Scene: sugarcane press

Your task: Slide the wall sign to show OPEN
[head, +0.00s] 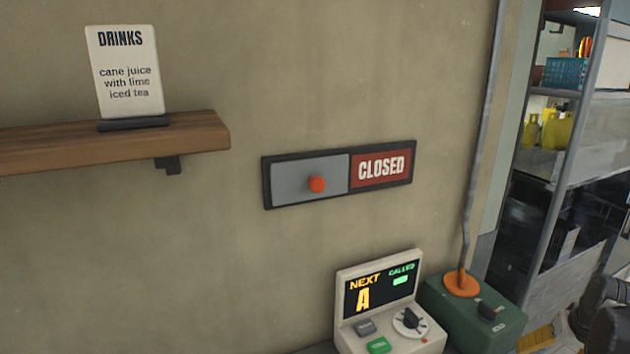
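The wall sign (266,187) is a dark rectangular frame on the beige wall, in the middle of the head view. Its grey sliding panel (290,185) covers the left half and bears a round orange knob (317,184). The right half shows white CLOSED lettering on a red field (381,168). Whatever is behind the grey panel is hidden. Dark rounded parts show at the lower right edge, but no gripper fingers can be made out there or near the sign.
A wooden shelf (110,145) with a DRINKS card (125,70) juts out at left. Below the sign stand a display console (385,300) and a green box (475,310) with a pipe (476,150) rising from it. Metal shelving (590,150) is at right. The wall around the sign is clear.

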